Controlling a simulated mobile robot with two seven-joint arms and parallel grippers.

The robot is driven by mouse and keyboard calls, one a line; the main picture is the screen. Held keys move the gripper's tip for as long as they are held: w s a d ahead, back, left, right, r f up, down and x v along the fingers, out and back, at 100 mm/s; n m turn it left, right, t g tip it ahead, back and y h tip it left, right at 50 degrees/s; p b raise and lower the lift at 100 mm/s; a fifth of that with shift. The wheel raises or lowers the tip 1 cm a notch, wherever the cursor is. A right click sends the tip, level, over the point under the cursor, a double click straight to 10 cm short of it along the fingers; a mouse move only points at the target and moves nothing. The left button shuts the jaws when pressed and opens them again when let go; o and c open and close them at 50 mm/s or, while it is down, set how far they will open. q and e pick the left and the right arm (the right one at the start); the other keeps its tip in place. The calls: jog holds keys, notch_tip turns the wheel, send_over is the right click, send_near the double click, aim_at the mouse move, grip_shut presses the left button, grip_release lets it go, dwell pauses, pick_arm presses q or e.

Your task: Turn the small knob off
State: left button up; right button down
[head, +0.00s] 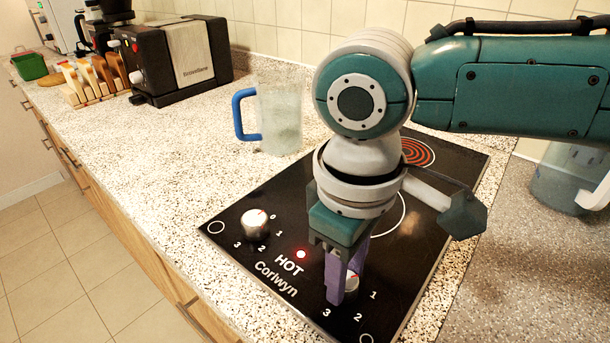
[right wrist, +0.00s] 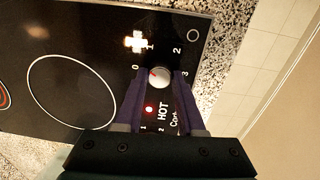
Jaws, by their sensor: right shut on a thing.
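The black cooktop (head: 225,238) has two silver knobs with red marks on its front. My right gripper (head: 343,285) points down and its purple fingers are shut on the right-hand knob (head: 352,284). In the right wrist view this knob (right wrist: 159,78) sits between the fingertips, its red mark pointing roughly toward the 0. The other knob (head: 256,223) stands free at the left, its mark near its 0. A red light (head: 301,254) by the word HOT is lit. A rear burner (head: 416,152) shows glowing red rings. My left gripper is not in view.
A clear jug with a blue handle (head: 278,120) stands behind the cooktop's left side. A toaster (head: 175,58) and a rack (head: 95,80) stand farther left. Another jug (head: 560,180) is at the right.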

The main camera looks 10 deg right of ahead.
jog(key=n+p, duration=0.1)
jog(key=n, duration=0.1)
jog(key=shift+r+n, duration=0.2)
jog(key=shift+n, duration=0.2)
jog(key=shift+f+n+p, duration=0.1)
jog(key=shift+n+p, duration=0.75)
jog(key=shift+n, duration=0.85)
jog(key=c, duration=0.5)
grip_release()
jog(key=r, duration=0.5)
jog(key=r+p, duration=0.1)
jog(key=r, duration=0.3)
jog(key=shift+s+r, duration=0.2)
jog(key=shift+r, duration=0.2)
jog(key=shift+s+a, duration=0.1)
